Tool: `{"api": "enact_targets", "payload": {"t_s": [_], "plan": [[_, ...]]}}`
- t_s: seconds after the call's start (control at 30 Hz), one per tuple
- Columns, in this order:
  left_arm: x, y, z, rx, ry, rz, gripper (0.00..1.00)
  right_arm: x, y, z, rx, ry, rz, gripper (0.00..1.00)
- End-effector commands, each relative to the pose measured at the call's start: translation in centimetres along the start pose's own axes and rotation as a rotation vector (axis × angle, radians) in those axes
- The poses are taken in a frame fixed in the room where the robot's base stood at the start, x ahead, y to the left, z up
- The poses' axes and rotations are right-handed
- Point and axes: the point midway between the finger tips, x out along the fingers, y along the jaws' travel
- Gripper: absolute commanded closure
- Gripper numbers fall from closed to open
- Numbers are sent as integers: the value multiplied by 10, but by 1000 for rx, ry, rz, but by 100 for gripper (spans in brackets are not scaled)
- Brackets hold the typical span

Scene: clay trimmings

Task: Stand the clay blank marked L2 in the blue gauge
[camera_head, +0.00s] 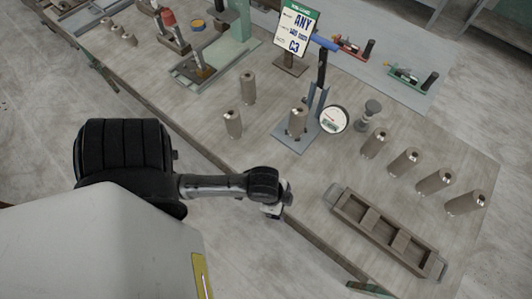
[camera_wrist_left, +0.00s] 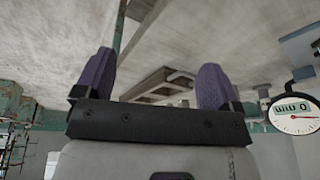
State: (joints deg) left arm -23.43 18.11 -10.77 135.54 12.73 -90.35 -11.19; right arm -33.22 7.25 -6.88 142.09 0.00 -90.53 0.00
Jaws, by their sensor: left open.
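The blue gauge (camera_head: 318,98) stands mid-table with a round white dial (camera_head: 333,119). A grey-brown clay blank (camera_head: 297,122) stands upright on its base. Two more blanks stand left of it, one behind (camera_head: 248,88) and one nearer the front edge (camera_head: 233,124). Several stand in a row to the right, from one near the gauge (camera_head: 374,143) to one far right (camera_head: 465,203). I cannot read L2 on any. My left gripper (camera_head: 274,210) is by the table's front edge, open and empty between its purple fingers (camera_wrist_left: 155,85). My right gripper is not in view.
A wooden tray with compartments (camera_head: 385,233) lies at the front right. A sign reading ANY and C3 (camera_head: 297,30) stands behind the gauge. A dark knobbed object (camera_head: 371,110) stands right of the dial. Tools and fixtures fill the back.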

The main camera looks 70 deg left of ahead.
Motion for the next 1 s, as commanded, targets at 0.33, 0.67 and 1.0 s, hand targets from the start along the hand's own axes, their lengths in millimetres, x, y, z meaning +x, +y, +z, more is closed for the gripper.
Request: {"api": "enact_targets", "payload": {"t_s": [0.33, 0.67, 1.0], "plan": [[-24, 23, 32, -371, -13, -95, 11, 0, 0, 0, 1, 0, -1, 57], [-25, 23, 33, -384, -14, -100, 11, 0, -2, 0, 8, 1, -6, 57], [-25, 23, 33, -383, -14, -99, 11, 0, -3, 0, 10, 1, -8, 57]]}}
